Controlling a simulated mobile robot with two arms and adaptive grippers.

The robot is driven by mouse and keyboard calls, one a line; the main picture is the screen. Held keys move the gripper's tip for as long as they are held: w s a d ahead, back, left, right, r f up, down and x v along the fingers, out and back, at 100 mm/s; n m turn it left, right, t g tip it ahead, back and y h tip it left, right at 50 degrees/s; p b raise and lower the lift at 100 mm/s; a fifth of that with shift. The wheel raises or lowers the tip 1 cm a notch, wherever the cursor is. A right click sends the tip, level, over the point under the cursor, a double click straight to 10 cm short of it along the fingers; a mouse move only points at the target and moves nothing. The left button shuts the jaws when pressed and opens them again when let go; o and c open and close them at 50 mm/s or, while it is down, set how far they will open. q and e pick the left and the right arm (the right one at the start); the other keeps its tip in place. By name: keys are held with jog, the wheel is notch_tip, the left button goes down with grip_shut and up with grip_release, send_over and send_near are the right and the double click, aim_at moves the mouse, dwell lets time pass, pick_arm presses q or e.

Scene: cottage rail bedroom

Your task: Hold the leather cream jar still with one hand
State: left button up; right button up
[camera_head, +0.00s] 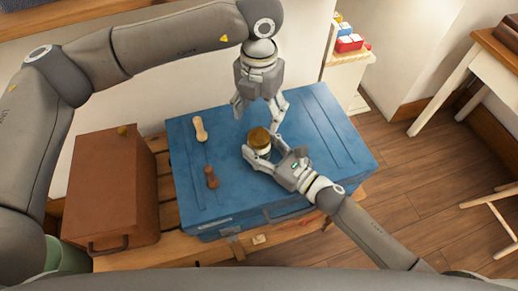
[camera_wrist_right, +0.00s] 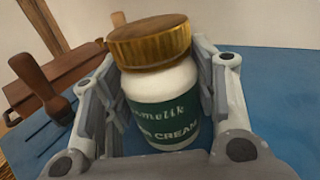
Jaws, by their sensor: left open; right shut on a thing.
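The leather cream jar (camera_head: 260,140) stands upright on a blue trunk (camera_head: 335,150). It has a gold-brown lid, a white body and a dark green label, and it shows large in the right wrist view (camera_wrist_right: 165,90). My right gripper (camera_head: 264,156) is shut on the jar, with a finger on each side of its body. The lid is on the jar and clear of the right fingers. My left gripper (camera_head: 258,112) is open and empty, pointing down just above and behind the lid. The jar's lower part is partly hidden by the right gripper in the head view.
A pale-handled tool (camera_head: 200,129) and a brown-handled tool (camera_head: 211,177) are on the trunk, left of the jar. A brown case (camera_head: 114,190) stands at the left on the wooden slats. The trunk's right side is clear. A small shelf (camera_head: 345,72) holds colored items behind.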

aim_at(259, 136)
grip_shut()
pick_arm(q)
jog(key=m, duration=0.4)
jog(key=shift+m, duration=0.3)
jog(key=m, duration=1.5)
jog(key=shift+m, duration=0.4)
jog(key=m, duration=0.4)
jog(key=shift+m, duration=0.3)
jog(key=m, duration=0.4)
jog(key=shift+m, duration=0.4)
jog(key=m, duration=0.4)
jog(key=shift+m, duration=0.3)
jog(key=m, duration=0.5)
jog(key=shift+m, duration=0.3)
jog(key=shift+f+m, duration=0.3)
notch_tip(259, 136, down, 8)
jog(key=shift+r, duration=0.25)
jog(key=shift+c, duration=0.3)
